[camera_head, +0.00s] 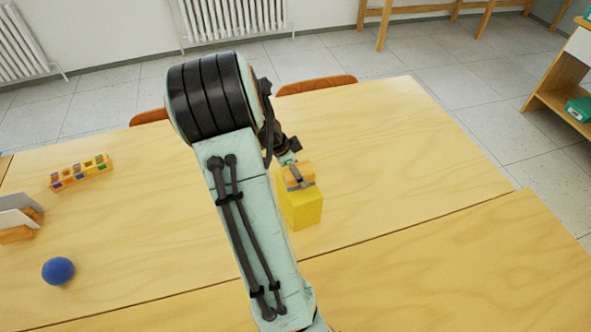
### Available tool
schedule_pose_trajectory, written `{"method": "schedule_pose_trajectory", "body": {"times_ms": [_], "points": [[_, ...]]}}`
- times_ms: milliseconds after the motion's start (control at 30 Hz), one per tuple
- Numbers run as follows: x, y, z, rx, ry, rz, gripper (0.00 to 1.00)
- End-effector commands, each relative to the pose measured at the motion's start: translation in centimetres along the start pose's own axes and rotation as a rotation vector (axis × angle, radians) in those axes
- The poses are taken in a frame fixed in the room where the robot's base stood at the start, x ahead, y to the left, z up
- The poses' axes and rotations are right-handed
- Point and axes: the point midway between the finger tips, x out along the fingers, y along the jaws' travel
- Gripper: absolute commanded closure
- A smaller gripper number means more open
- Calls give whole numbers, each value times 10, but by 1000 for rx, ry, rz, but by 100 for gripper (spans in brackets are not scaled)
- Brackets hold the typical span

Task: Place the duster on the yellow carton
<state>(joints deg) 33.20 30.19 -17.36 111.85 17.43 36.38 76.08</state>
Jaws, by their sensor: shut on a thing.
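The yellow carton (303,211) stands upright on the wooden table, right of my arm. The duster (304,171), a small yellow-orange block with a greyish band along its lower part, is at the top of the carton. My gripper (296,178) is shut on the duster, with a dark finger across its near side. From this view I cannot tell whether the duster touches the carton's top or is just above it. My arm hides part of the gripper and the table left of the carton.
A blue ball (58,270) lies at the left front. A row of coloured blocks (81,172) and a white-and-wood holder (18,218) are also at the left. The table (420,160) right of the carton is clear. Orange chair backs (318,85) show behind the far edge.

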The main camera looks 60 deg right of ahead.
Motion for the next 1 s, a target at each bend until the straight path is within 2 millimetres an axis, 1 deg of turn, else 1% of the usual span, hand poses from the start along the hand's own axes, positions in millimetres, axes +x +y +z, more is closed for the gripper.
{"method": "schedule_pose_trajectory", "body": {"times_ms": [33, 267, 400, 433, 500, 833, 933, 1000], "points": [[4, 0, 2, -1, 0, 1, 85], [4, 0, 2, 0, 0, -1, 85], [8, 0, 4, -1, 0, 0, 85], [8, 0, 4, -1, -1, 0, 42], [7, 0, 4, -1, -1, 0, 23], [6, 0, 3, 0, 0, -1, 23], [-2, 0, 2, 0, 0, -4, 23], [-14, -1, 2, 0, 0, -6, 23]]}}
